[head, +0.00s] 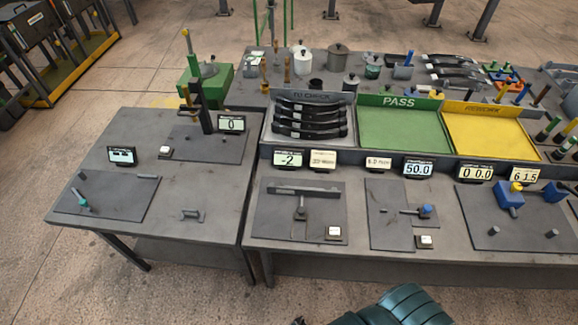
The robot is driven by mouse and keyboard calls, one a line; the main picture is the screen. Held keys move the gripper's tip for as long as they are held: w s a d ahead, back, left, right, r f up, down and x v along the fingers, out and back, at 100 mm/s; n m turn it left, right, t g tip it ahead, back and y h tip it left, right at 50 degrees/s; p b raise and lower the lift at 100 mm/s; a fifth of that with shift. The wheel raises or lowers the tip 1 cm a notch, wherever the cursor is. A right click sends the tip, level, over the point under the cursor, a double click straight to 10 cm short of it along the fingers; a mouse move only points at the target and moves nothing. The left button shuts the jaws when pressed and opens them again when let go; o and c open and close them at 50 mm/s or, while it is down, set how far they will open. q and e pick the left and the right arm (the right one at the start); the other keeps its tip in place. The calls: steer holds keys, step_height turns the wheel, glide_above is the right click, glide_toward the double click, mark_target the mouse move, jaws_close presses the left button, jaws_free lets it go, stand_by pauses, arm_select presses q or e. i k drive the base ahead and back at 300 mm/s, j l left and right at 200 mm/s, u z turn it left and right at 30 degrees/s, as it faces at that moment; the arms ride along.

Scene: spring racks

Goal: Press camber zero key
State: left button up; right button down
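Several small white keys sit on the benches; their lettering is too small to read, so I cannot tell for sure which is the camber zero key. One white key (334,232) is at the front right of a dark plate with a bar fixture (302,190), below a display reading -2 (288,159). A second key (425,241) is by the middle fixture plate (390,215), below a display reading 50.0 (418,168). A third key (165,152) is on the left bench, near a display reading 0 (231,123). Neither gripper is in view.
Behind the front fixtures stand a rack of dark leaf springs (308,118), a green PASS tray (400,132) and a yellow tray (490,138). A green press (205,80) stands at the back left. The front strip of the right bench (350,263) is clear.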

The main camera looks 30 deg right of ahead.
mark_target(334, 231)
steer(key=z, duration=1.5)
